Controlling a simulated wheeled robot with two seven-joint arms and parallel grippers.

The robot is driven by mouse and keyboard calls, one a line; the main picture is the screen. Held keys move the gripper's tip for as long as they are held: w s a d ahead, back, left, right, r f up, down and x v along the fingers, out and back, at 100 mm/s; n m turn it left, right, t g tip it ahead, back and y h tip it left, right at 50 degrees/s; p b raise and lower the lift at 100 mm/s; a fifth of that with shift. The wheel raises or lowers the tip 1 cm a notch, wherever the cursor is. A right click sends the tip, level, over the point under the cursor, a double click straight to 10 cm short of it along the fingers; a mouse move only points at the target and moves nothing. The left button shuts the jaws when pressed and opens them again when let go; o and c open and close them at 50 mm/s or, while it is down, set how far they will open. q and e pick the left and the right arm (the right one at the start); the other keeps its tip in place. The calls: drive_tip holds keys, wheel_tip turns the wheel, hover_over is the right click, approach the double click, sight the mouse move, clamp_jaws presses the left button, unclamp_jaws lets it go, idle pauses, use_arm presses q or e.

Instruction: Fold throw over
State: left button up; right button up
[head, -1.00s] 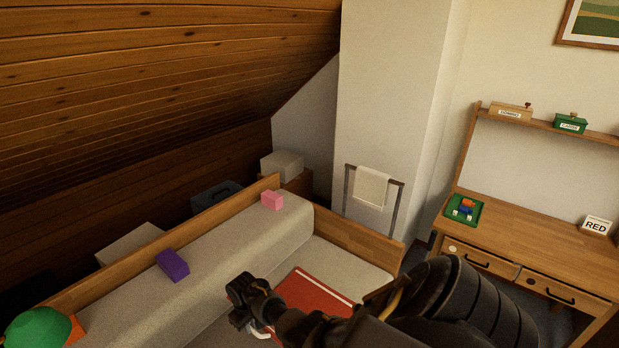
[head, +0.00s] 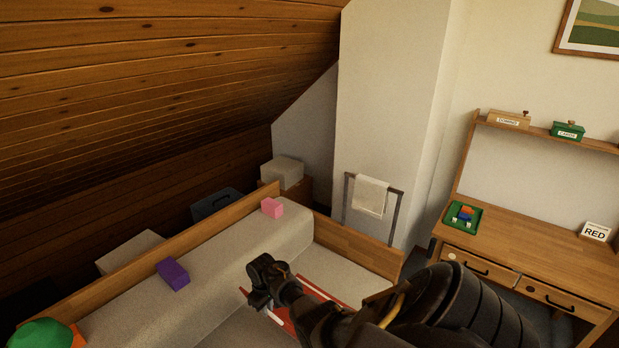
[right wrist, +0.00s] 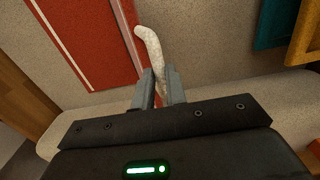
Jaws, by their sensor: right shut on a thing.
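The red throw (head: 312,293) with a pale stripe lies on the grey seat of the wooden-framed daybed, partly hidden by my right arm in the head view. In the right wrist view the throw (right wrist: 85,42) spreads across the upper left. My right gripper (head: 266,306) is low over the seat. In the right wrist view its fingers (right wrist: 160,88) are shut on a white, cord-like strip (right wrist: 150,48) beside the throw's red cloth. I cannot tell clearly how the strip joins the throw. My left gripper is not in view.
A pink block (head: 272,207) and a purple block (head: 173,274) sit on the long grey bolster (head: 215,262). The wooden end board (head: 355,245) rises at the far end. A desk (head: 545,262) stands right. The sloping timber ceiling (head: 150,80) hangs over the left.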

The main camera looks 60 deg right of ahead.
drive_tip(key=shift+d+r, duration=0.3)
drive_tip(key=shift+d, duration=0.4)
drive_tip(key=shift+d+r, duration=0.3)
drive_tip(key=shift+d, duration=0.4)
drive_tip(key=shift+d, duration=0.1)
drive_tip(key=s+d+f+b, duration=0.1)
drive_tip(key=d+b, duration=1.9)
drive_tip(key=d, duration=0.3)
drive_tip(key=shift+s+f+b, duration=0.15)
drive_tip(key=shift+f+b, duration=0.1)
drive_tip(key=shift+b, duration=0.05)
